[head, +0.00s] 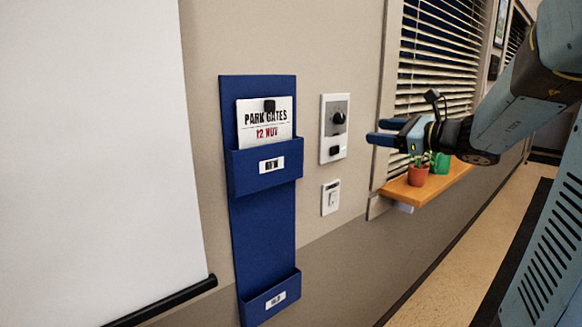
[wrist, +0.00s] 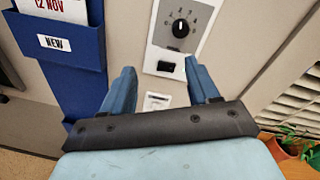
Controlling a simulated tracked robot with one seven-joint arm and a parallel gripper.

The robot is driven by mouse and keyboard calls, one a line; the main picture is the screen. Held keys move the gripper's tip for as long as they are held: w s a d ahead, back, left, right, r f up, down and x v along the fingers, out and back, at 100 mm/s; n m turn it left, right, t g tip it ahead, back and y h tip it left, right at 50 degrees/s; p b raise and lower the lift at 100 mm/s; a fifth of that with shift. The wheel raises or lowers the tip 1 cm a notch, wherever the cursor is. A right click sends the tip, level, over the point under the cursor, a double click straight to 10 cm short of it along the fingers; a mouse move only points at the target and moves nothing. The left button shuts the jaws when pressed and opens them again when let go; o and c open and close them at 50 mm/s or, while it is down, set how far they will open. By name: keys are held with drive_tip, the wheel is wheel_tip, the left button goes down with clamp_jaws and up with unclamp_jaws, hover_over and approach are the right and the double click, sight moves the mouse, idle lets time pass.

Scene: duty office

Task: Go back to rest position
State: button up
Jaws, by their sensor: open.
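My gripper (head: 380,132) is on my arm reaching in from the right in the head view. It is open and empty, held in front of the wall and the window sill. In the wrist view its two blue fingers (wrist: 166,84) stand apart, with the wall panel beyond them. The wall panel (head: 335,128) has a dark round knob and a black switch below it. It also shows in the wrist view (wrist: 180,38). The gripper appears to be clear of the panel, though the exact distance is hard to tell.
A blue wall holder (head: 262,215) has a "PARK GATES 12 NOV" card (head: 265,122) in its upper pocket. A small white socket (head: 330,197) is below the panel. A wooden sill (head: 425,187) carries a potted plant (head: 418,175) near my arm. A white screen (head: 95,150) hangs left.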

drive_tip(key=s+a+f+n+g+h, duration=0.2)
drive_tip(key=s+a+f+n+g, duration=0.45)
drive_tip(key=s+a+n, duration=0.55)
drive_tip(key=s+d+f+n+h, duration=0.2)
drive_tip(key=s+d+n+h, duration=0.1)
drive_tip(key=s+n+h, duration=0.1)
drive_tip(key=s+d+f+n+g+h, duration=0.1)
drive_tip(key=s+d+f+n+h, duration=0.2)
drive_tip(key=s+n, duration=0.4)
drive_tip(key=shift+s+d+h, duration=0.65)
drive_tip(key=shift+s+h, duration=0.2)
drive_tip(key=shift+h, duration=0.15)
